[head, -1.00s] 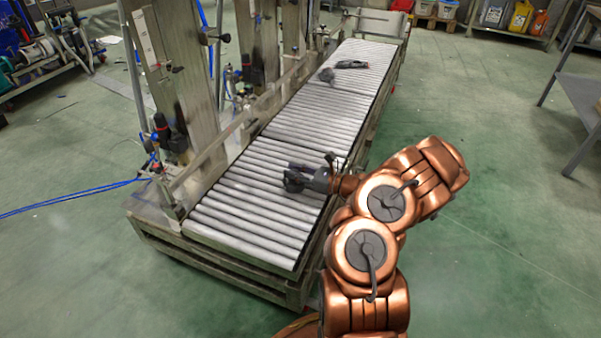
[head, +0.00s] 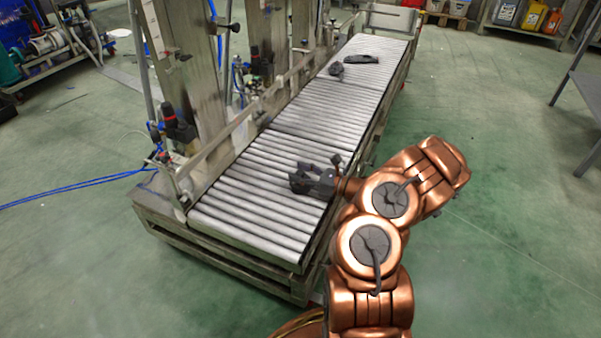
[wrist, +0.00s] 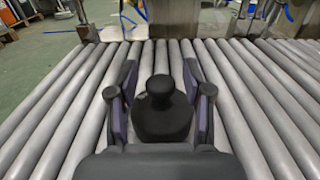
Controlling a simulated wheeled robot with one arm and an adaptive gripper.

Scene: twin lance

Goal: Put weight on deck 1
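A dark weight (wrist: 160,112) with a round knob on top stands upright on the rollers in the wrist view. My gripper (wrist: 160,75) is low over the rollers with one finger on each side of the weight. The fingers look open, with a narrow gap on each side. In the head view my gripper (head: 300,178) is over the near roller section (head: 255,215), and the weight is hard to tell from the dark fingers. Nothing marks which section is deck 1.
A small dark object (head: 336,69) and a dark tool-like object (head: 361,59) lie on the far roller section (head: 385,50). Upright metal posts (head: 180,75) and a rail line the left side. The near rollers in front of my gripper are bare.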

